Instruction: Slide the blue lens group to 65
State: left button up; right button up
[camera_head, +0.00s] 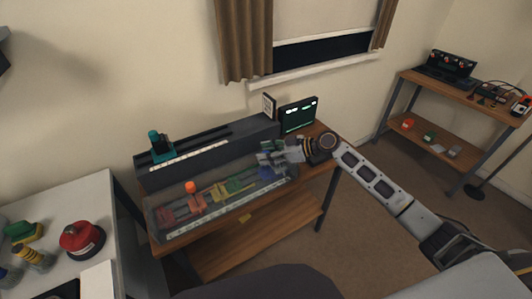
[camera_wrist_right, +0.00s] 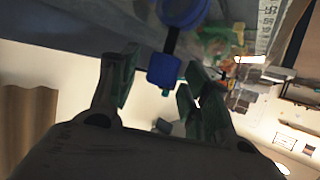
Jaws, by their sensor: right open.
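The blue lens group (camera_head: 265,173) sits at the right end of a clear-sided rail unit, past the red, orange, yellow and green groups. In the right wrist view its blue knob (camera_wrist_right: 163,70) hangs on a dark stem below a larger blue round part (camera_wrist_right: 183,10). My right gripper (camera_head: 268,153) is open at the blue group. In the wrist view its two green-padded fingers (camera_wrist_right: 162,82) stand on either side of the knob, with a visible gap. A pale ruled scale (camera_head: 215,222) runs along the unit's front; its numbers are unreadable. My left gripper is not in view.
A dark long housing with a teal carriage (camera_head: 160,147) stands behind the unit. A small monitor (camera_head: 299,115) is close behind my right gripper. A white table (camera_head: 70,190) with a red round device (camera_head: 82,239) is at left. A wooden shelf (camera_head: 440,140) stands at right.

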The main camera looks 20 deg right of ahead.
jog(key=shift+w+a, duration=0.1)
jog(key=shift+a, duration=0.1)
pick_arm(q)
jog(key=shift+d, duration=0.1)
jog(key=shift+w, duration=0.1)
pick_arm(e)
jog(key=shift+c, duration=0.4)
grip_shut()
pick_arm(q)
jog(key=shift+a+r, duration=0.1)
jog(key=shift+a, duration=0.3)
pick_arm(e)
jog(key=shift+f, duration=0.1)
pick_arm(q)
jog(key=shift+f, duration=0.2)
pick_arm(e)
jog(key=a, duration=0.2)
jog(key=shift+s+a, duration=0.35)
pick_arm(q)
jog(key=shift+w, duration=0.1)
